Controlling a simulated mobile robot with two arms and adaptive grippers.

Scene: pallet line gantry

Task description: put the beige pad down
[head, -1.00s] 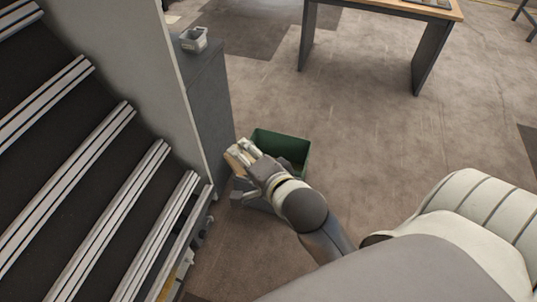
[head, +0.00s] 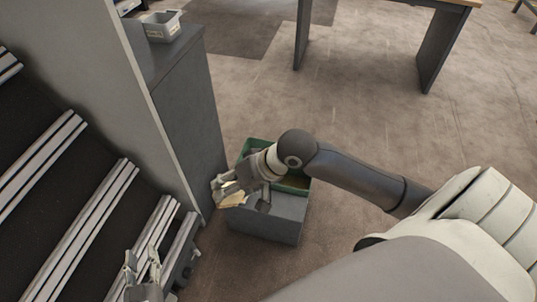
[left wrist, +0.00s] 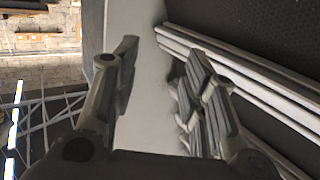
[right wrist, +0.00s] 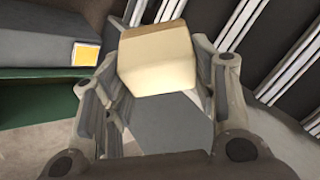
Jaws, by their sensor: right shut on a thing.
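The beige pad (head: 232,198) is a pale block with a tan edge, and it shows large in the right wrist view (right wrist: 156,66). My right gripper (head: 228,190) is shut on it, with a finger at each side in the right wrist view. In the head view it holds the pad between the dark grey cabinet and the grey box, partly hidden by the fingers. My left gripper (head: 143,268) is at the lower left beside the slatted rack. Its fingers are apart and empty in the left wrist view (left wrist: 162,82).
The grey box (head: 272,222) stands on the floor with a green bin rim (head: 293,183) around its back. The dark grey cabinet (head: 190,115) carries a small grey tray (head: 161,26). The slatted rack (head: 60,195) fills the left. A table (head: 435,50) stands far back; floor between is clear.

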